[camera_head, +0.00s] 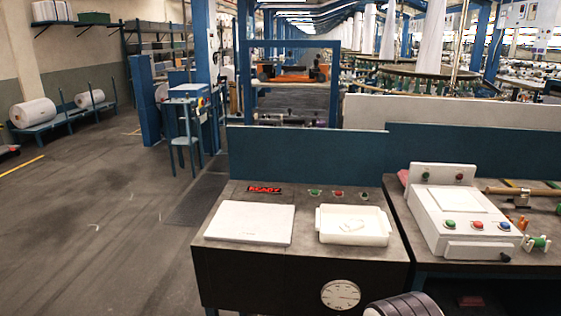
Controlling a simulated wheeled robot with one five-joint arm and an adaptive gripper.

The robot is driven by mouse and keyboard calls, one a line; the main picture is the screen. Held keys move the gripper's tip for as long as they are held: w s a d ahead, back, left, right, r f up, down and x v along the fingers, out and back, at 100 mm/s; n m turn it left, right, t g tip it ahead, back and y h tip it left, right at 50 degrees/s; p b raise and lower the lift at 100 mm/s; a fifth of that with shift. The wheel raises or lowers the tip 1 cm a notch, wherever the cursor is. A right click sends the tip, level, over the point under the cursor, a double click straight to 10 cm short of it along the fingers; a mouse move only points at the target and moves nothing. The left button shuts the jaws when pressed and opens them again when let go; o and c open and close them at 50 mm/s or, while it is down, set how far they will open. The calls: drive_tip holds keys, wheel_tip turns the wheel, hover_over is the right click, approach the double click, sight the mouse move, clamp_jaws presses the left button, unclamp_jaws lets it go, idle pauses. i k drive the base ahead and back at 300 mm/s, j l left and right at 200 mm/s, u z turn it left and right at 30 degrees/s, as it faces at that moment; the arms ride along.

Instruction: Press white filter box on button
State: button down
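A white control box (434,220) stands on the right bench. Its sloped front carries a green button (450,224), a red button (477,225) and a blue button (504,226) in a row. Two more small buttons sit on its raised back panel. A flat white slab (250,222) and a white handled tray (352,239) lie on the left bench. Behind the tray are a green button (315,192), a red button (338,193) and another green one. I cannot tell which white item is the filter box.
The left bench (225,262) has a red lit display (264,189) on top and a round dial (341,295) on its front. Spools and rods (535,242) lie right of the control box. A blue panel (305,155) stands behind the benches. Open floor (90,230) lies left.

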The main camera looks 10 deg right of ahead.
sight(450, 223)
drive_tip(key=z, duration=1.4)
